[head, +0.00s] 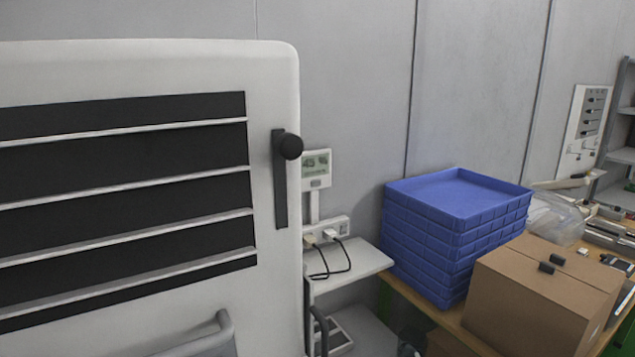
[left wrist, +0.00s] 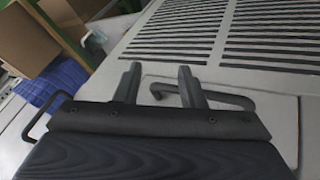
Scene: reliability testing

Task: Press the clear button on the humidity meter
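The humidity meter (head: 317,170) is a small white unit with a greenish-grey display, mounted upright by the wall just right of the large white cabinet in the head view. Its buttons are too small to make out. My left gripper (left wrist: 158,82) shows only in the left wrist view. Its two dark fingers are apart with nothing held between them. A bent dark handle on a light panel shows behind the fingers; I cannot tell whether they touch it. My right gripper is in neither view.
The white cabinet (head: 270,80) with dark slats fills the left and has a dark latch (head: 281,180). Below the meter are a socket strip (head: 328,230) with plugged cables and a shelf (head: 365,262). Blue trays (head: 455,195) and a cardboard box (head: 540,295) stand right.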

